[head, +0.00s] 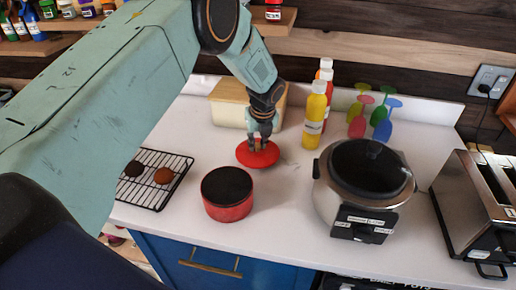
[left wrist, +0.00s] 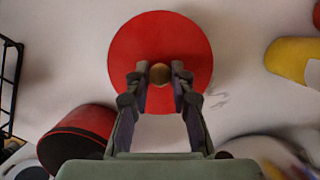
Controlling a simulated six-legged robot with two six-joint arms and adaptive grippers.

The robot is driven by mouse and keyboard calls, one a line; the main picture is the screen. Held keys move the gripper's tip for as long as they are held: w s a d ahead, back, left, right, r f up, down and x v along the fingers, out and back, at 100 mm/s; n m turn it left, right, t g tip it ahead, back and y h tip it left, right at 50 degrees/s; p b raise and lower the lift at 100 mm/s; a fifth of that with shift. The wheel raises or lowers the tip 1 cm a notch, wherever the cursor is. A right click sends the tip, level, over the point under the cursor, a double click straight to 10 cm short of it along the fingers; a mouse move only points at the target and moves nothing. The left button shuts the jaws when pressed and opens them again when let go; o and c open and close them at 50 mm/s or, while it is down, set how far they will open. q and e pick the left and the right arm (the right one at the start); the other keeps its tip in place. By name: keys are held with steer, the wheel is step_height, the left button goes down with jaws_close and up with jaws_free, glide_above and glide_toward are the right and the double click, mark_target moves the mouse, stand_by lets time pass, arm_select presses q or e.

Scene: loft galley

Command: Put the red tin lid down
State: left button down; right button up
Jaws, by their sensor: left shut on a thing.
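The red tin lid (head: 258,156) is a round red disc with a brass-coloured knob (left wrist: 159,74), seen over the white counter behind the red tin. My left gripper (head: 258,145) comes down from above and is shut on the lid's knob. In the left wrist view the gripper (left wrist: 160,85) has one finger on each side of the knob. The red tin (head: 229,207) stands on the counter with a dark top, left and in front of the lid. I cannot tell whether the lid touches the counter. My right gripper is not in view.
A rice cooker (head: 362,185) stands at the right, with a toaster (head: 477,205) beyond it. Yellow and red bottles (head: 315,115) stand behind, near a wooden-lidded box (head: 232,93). A wire rack (head: 150,185) lies at the left. Bare counter (head: 283,215) lies between tin and cooker.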

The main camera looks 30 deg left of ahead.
mark_target(258, 144)
arm_select(q)
steer(key=shift+s+f, duration=0.45)
steer(key=shift+f, duration=0.1)
steer(key=shift+s+f, duration=0.1)
steer(key=shift+f, duration=0.25)
steer(key=shift+w+a+f, duration=0.15)
steer(key=shift+w+f, duration=0.3)
steer(key=shift+w, duration=0.05)
steer(key=c, duration=1.4)
jaws_free()
steer(key=shift+w+f, duration=0.3)
steer(key=shift+w, duration=0.05)
steer(key=shift+o, duration=1.2)
steer(key=shift+s+r, duration=0.3)
steer(key=shift+s, duration=0.1)
steer(key=shift+s+r, duration=0.25)
steer(key=shift+s, duration=0.05)
steer(key=shift+w+f, duration=0.15)
steer(key=shift+w, duration=0.2)
steer(key=shift+w+r, duration=0.15)
steer(key=shift+r, duration=0.1)
steer(key=v, duration=1.1)
steer(key=shift+s+r, duration=0.2)
steer(key=shift+s, duration=0.2)
